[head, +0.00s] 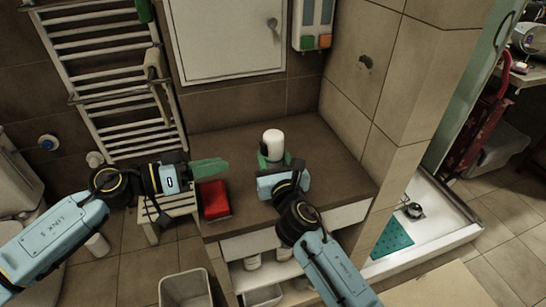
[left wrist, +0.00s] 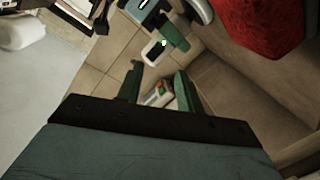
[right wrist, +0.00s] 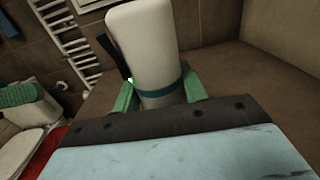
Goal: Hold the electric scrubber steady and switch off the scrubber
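The electric scrubber (head: 273,141), a white rounded cylinder, stands upright on the brown counter. In the right wrist view its white body (right wrist: 146,45) has a teal band and a dark strip with a small green light on its left side. My right gripper (head: 279,164) has its green fingers against both sides of the lower body. My left gripper (head: 208,168) is level, left of the scrubber and apart from it, with its fingers parted and empty. In the left wrist view the scrubber (left wrist: 153,51) shows a dark panel with a lit green spot. Its base is hidden.
A red block (head: 214,199) lies on the counter's left end, just below my left gripper. A wall dispenser (head: 315,25) and tiled wall (head: 365,90) stand behind and right. A towel rack (head: 105,80) is at the left. The counter (head: 325,160) is clear right of the scrubber.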

